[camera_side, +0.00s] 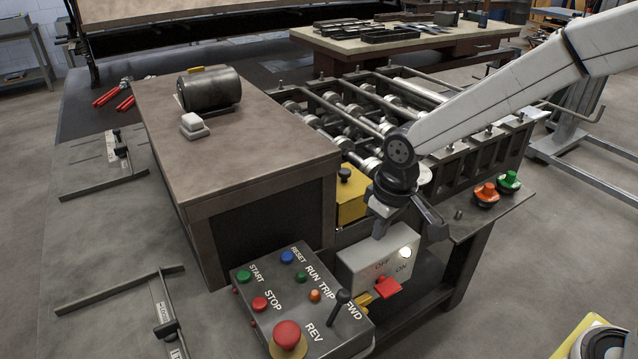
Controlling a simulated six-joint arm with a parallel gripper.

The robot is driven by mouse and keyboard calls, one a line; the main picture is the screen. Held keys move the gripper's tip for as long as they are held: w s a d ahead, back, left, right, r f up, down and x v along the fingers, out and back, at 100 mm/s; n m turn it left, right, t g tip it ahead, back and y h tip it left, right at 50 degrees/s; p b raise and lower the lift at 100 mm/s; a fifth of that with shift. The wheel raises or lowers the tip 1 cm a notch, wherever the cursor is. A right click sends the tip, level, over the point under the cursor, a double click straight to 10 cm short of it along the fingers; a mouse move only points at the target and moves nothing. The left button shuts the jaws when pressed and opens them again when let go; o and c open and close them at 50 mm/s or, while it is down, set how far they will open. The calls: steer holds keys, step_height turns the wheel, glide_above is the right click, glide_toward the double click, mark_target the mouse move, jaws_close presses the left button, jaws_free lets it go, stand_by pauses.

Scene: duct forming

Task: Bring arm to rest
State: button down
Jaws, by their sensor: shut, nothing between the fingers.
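My arm (500,100) reaches in from the upper right over the roller machine. My gripper (383,228) points down just above the grey switch box (362,262), and its fingers are shut with nothing between them. I cannot tell whether the fingertips touch the top of the box. The box reads OFF and ON, with a red lever (387,287) low on its front and a lit white lamp (405,252) near ON.
A control panel (290,300) with several buttons and a black lever stands left of the box. A brown bench (240,150) carries a dark cylinder (209,90). The roller machine (350,105) lies behind my gripper. Orange (487,193) and green (509,181) knobs sit at right.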

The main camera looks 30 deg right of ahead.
steer(key=s+d+f+m+t, duration=0.1)
steer(key=s+d+f+m, duration=0.1)
steer(key=s+d, duration=0.8)
steer(key=shift+s+d, duration=0.2)
steer(key=shift+d, duration=0.35)
steer(key=shift+f, duration=0.1)
